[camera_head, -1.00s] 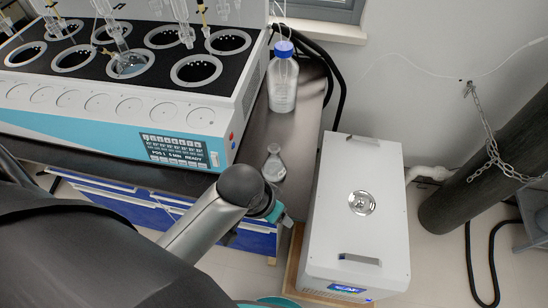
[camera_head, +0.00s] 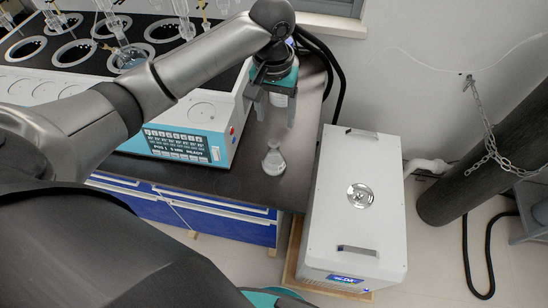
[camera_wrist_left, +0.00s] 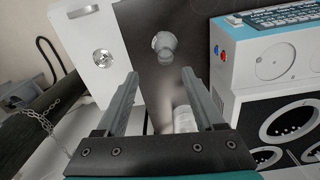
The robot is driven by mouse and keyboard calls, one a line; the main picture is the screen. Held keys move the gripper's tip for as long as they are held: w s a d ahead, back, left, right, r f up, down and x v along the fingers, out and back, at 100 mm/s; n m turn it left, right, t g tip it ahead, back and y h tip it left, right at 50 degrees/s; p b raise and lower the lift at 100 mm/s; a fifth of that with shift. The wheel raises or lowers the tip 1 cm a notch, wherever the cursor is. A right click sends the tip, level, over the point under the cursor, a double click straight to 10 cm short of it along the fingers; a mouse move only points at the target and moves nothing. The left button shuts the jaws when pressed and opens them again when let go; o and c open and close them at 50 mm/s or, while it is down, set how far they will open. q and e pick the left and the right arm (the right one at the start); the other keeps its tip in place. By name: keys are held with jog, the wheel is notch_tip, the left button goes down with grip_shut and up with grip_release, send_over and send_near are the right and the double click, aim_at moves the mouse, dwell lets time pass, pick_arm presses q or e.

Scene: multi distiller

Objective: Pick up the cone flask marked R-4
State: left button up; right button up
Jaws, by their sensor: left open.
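A small clear cone flask (camera_head: 273,160) stands upright on the dark bench top, right of the distiller's front corner. No marking on it is readable. The same flask shows in the left wrist view (camera_wrist_left: 164,45), beyond the fingertips. My left gripper (camera_head: 275,118) is above the bench, behind the flask in the head view, with its fingers pointing down. In the left wrist view my left gripper (camera_wrist_left: 160,75) is open, with nothing between its fingers. My right gripper is not in view.
The white and teal distiller (camera_head: 190,143) fills the bench to the left, with glassware above its black wells. A white box (camera_head: 360,215) stands right of the bench. A dark cylinder with a chain (camera_head: 490,150) stands farther right. The bench around the flask is clear.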

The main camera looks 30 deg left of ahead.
pick_arm(q)
jog(key=a+r, duration=0.1)
jog(key=b, duration=0.2)
send_over(274, 144)
jog(key=s, duration=0.2)
notch_tip(274, 144, down, 10)
jog(key=r, duration=0.1)
jog(key=shift+n, duration=0.4)
jog(key=shift+w+d+f+b, duration=0.1)
jog(key=shift+w+f+b, duration=0.05)
jog(key=shift+f, duration=0.8)
jog(key=shift+w+d+f+b, duration=0.1)
jog(key=shift+w+f+b, duration=0.05)
jog(key=shift+f, duration=0.8)
jog(key=shift+w+d+f+b, duration=0.1)
jog(key=shift+w+f+b, duration=0.05)
jog(key=shift+f, duration=0.8)
jog(key=shift+c, duration=0.4)
grip_shut()
